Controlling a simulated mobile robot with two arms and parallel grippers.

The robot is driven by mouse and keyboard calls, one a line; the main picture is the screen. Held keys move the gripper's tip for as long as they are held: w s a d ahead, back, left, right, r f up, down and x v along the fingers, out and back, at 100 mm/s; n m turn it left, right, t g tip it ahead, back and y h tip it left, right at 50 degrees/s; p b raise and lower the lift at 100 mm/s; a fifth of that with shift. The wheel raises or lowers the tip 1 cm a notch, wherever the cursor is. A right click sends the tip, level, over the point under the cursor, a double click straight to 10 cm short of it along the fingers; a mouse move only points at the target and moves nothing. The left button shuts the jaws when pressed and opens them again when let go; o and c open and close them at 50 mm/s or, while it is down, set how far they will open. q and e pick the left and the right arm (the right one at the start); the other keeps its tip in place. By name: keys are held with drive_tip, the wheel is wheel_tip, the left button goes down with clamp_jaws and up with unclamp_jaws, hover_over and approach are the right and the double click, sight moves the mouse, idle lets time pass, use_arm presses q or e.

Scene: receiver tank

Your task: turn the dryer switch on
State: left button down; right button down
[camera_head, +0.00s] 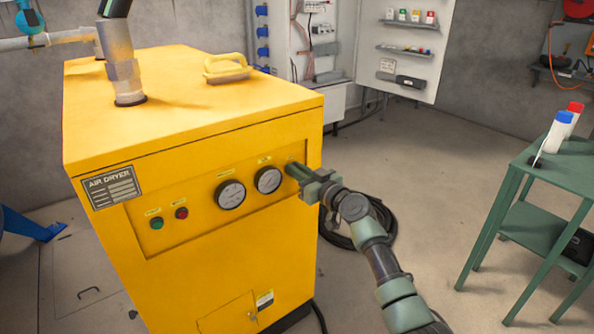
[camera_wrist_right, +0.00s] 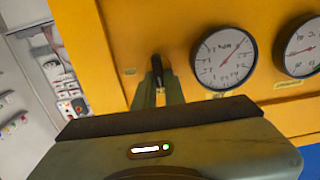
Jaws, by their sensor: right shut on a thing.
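The yellow air dryer (camera_head: 190,125) stands at the left of the head view, with its control panel facing me. My right gripper (camera_head: 293,170) is at the right end of this panel, right of the two gauges, and covers most of the dryer switch in the head view. In the right wrist view a dark switch handle (camera_wrist_right: 157,70) stands out from the panel. My right gripper (camera_wrist_right: 159,88) is shut on it there. The exact angle of the switch is hard to read. My left gripper is not in view.
Two round gauges (camera_head: 231,194), a green button (camera_head: 157,223) and a red button (camera_head: 181,213) are on the panel. An open electrical cabinet (camera_head: 318,60) stands behind. A green table (camera_head: 570,170) with bottles is at the right. The floor between is mostly clear; a hose coil (camera_head: 385,225) lies there.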

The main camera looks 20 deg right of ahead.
drive_tip(key=shift+m, duration=0.3)
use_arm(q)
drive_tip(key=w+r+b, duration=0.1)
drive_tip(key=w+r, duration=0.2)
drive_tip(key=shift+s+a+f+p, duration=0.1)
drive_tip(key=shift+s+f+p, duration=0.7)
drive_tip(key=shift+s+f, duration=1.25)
use_arm(e)
drive_tip(key=shift+w+d+f+m, duration=0.1)
drive_tip(key=shift+d+f+m, duration=0.15)
drive_tip(key=shift+m, duration=2.7)
drive_tip(key=shift+w+d+f+m, duration=0.1)
drive_tip(key=shift+d+f+m, duration=0.1)
drive_tip(key=shift+m, duration=2.7)
drive_tip(key=shift+d+f+m, duration=0.15)
drive_tip(key=shift+f+m, duration=0.1)
drive_tip(key=shift+m, duration=2.7)
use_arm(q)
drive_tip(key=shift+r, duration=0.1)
use_arm(e)
drive_tip(key=c, duration=1.5)
unclamp_jaws()
